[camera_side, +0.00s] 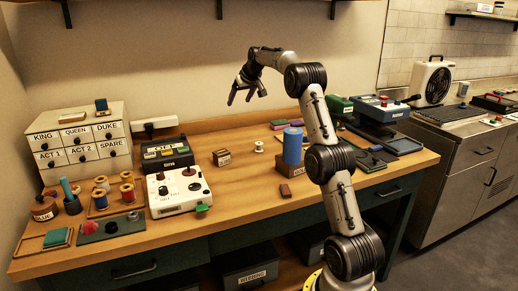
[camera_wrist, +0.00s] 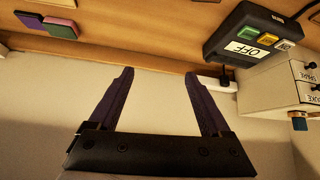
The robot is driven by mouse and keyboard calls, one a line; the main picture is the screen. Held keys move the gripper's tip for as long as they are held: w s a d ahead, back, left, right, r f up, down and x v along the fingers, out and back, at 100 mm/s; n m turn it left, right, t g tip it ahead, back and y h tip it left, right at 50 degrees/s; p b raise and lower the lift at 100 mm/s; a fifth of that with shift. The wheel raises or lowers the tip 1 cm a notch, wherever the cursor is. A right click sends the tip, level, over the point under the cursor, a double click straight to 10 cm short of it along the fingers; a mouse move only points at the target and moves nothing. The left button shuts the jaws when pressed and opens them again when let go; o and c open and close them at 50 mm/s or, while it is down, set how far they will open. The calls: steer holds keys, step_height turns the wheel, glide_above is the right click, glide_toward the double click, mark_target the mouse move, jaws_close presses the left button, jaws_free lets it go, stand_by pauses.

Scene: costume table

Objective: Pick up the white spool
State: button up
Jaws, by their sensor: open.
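The white spool (camera_side: 258,147) is small and stands upright on the wooden table, between a small brown box and the tall blue cylinder. My gripper (camera_side: 240,100) is open and empty, raised high above the table, above and a little left of the spool in the side view. In the wrist view my gripper (camera_wrist: 158,73) shows two dark fingers spread apart with nothing between them. I do not see the white spool in the wrist view.
The blue cylinder (camera_side: 292,146) on a brown block stands close right of the spool. The small brown box (camera_side: 222,157) is to its left. A dark switch box (camera_side: 167,154) and a white control box (camera_side: 178,192) stand further left.

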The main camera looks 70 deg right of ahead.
steer(key=s+d+f+m+g, duration=0.2)
steer(key=s+d+f, duration=0.4)
steer(key=d+f, duration=0.25)
glide_above(259, 143)
steer(key=s+a, duration=0.3)
step_height(259, 143, down, 9)
steer(key=shift+w+d+r, duration=0.1)
steer(key=shift+w+d, duration=0.05)
steer(key=shift+x, duration=3.35)
steer(key=shift+w, duration=0.15)
jaws_close()
